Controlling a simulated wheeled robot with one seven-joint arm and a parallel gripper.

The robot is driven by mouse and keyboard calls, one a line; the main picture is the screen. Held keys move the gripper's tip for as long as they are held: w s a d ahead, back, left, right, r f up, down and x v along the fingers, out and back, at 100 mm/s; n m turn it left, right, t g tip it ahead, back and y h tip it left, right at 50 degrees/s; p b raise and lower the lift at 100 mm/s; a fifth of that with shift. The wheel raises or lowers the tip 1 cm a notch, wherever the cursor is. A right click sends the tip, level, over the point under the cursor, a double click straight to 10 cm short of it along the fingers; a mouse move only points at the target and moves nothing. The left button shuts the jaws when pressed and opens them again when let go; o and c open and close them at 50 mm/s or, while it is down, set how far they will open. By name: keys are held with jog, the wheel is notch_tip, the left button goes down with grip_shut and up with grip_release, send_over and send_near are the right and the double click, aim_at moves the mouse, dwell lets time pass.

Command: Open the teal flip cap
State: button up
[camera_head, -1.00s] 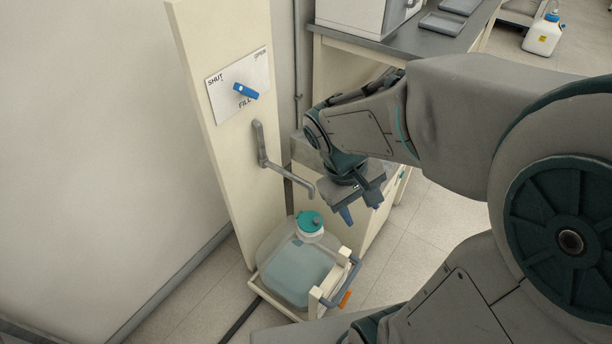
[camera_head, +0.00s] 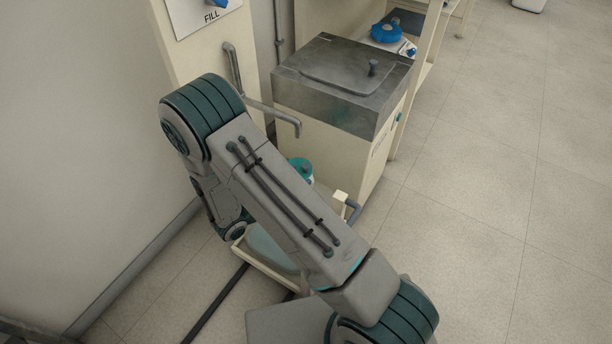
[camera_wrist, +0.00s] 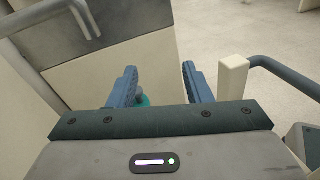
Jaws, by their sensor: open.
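The teal flip cap (camera_head: 301,168) shows just past my forearm in the head view, on the translucent jug (camera_head: 267,247), which is mostly hidden by my arm. In the wrist view a small part of the teal cap (camera_wrist: 143,101) shows low between the blue fingers, nearer the left one, with the gripper body hiding the rest. My gripper (camera_wrist: 160,67) is open with nothing held between its fingers. Whether a finger touches the cap, and whether the lid is up, I cannot tell. My arm hides the gripper in the head view.
A grey spout (camera_head: 285,112) hangs from the panel above the jug. A cream-framed carrier with a post (camera_head: 341,197) and grey handle (camera_head: 354,211) surrounds the jug. A cabinet with a grey metal top (camera_head: 340,85) stands behind. Floor to the right is clear.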

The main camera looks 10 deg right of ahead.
aim_at(303, 168)
jog(key=a+f+n+t, duration=0.1)
jog(key=f, duration=0.1)
jog(key=a+f+n+t+y+b, duration=0.1)
jog(key=f+n, duration=0.1)
jog(key=f, duration=0.1)
jog(key=w+a+f+n+t+y+b, duration=0.1)
jog(key=a+f+t, duration=0.1)
jog(key=f, duration=0.1)
jog(key=shift+f, duration=0.2)
jog(key=b+x, duration=0.3)
jog(key=x, duration=1)
jog(key=shift+w+d, duration=0.1)
jog(key=shift+w, duration=0.2)
grip_shut()
